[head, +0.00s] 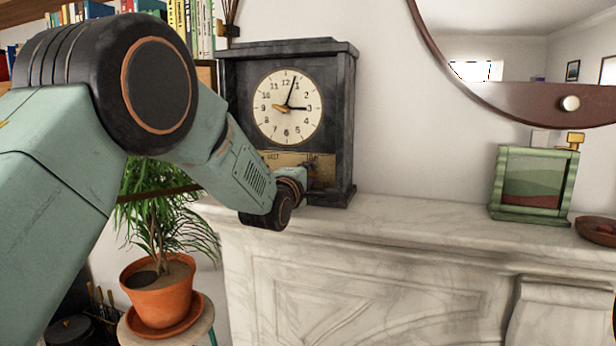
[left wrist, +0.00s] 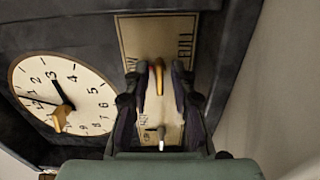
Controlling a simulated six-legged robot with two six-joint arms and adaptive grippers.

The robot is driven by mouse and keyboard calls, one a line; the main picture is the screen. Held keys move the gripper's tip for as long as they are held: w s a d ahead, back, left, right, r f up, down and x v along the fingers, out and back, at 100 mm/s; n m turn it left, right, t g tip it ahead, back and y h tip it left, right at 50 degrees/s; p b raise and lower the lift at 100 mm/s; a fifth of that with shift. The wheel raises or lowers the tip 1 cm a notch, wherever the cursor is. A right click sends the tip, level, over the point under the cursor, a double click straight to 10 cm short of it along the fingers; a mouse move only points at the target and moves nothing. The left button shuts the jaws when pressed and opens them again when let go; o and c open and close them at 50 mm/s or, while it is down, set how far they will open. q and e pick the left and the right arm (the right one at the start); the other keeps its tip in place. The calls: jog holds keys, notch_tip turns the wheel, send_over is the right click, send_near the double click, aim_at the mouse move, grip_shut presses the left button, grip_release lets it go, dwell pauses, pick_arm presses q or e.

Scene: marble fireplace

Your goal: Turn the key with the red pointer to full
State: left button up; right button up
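A dark grey mantel clock (head: 345,120) stands on the marble mantel. Below its dial is a brass plate (head: 270,157) with lettering; "FULL" can be read in the left wrist view. A brass key (left wrist: 158,75) sticks out from this plate (left wrist: 135,35). My left gripper (left wrist: 162,82) is open at the plate, one dark finger on each side of the key, with gaps showing. In the head view my left gripper (head: 316,178) is mostly hidden by its wrist. My right gripper is not in view.
A second brass key-like piece (head: 280,107) sits on the clock dial. A small pale-tipped peg (left wrist: 160,138) is on the plate. Right along the mantel (head: 420,215) are a green frame (head: 498,182) and a brown bowl (head: 597,230). The mantel between is clear. A potted plant (head: 160,295) stands below left.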

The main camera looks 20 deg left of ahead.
pick_arm(q)
jog(key=shift+w+a+f, duration=0.1)
jog(key=shift+w+f, duration=0.05)
jog(key=shift+c, duration=0.7)
jog(key=shift+a, duration=0.1)
grip_shut()
jog(key=shift+m, duration=0.3)
jog(key=m, duration=0.2)
jog(key=shift+f+m+b, duration=0.1)
jog(key=shift+m+b, duration=0.2)
jog(key=shift+b, duration=0.05)
jog(key=m+b, duration=0.1)
jog(key=m, duration=0.3)
jog(key=shift+f+m, duration=0.1)
jog(key=shift+m, duration=0.2)
jog(key=m+b, duration=0.1)
jog(key=m, duration=0.9)
jog(key=shift+s+b, duration=0.2)
jog(key=shift+b, duration=0.2)
